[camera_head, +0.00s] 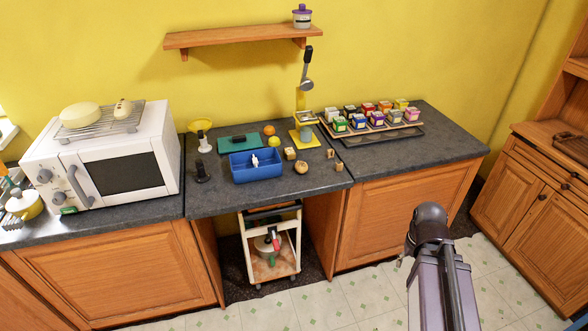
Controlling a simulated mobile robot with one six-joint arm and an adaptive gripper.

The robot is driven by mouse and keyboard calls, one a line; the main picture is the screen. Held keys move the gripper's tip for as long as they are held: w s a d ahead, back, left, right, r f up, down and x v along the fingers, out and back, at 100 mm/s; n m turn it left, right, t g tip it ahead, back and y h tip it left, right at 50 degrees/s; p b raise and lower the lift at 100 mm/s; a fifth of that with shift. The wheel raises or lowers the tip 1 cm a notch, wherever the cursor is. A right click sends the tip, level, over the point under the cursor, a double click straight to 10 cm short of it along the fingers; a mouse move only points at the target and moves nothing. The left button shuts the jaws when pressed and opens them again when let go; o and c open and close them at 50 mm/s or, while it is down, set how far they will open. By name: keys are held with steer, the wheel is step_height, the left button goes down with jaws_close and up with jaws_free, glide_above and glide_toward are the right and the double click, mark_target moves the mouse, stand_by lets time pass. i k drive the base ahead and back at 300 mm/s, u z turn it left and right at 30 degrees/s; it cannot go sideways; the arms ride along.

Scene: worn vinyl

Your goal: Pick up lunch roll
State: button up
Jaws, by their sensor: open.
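A small round tan item that looks like the lunch roll (301,167) sits on the dark grey counter, just right of the blue bin (256,166). It is small in the picture, so I cannot be sure of its kind. Nothing covers it. My arm rises at the lower right, over the floor in front of the cabinets, well apart from the roll. My gripper's fingers do not show clearly in this view.
A tray of small boxes (413,130) is at right, a microwave (122,168) at left. A cart (271,247) stands below the counter.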

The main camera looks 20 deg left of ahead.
mark_target(301, 167)
steer(key=z, duration=0.1)
steer(key=i, duration=0.95)
steer(key=u, duration=0.05)
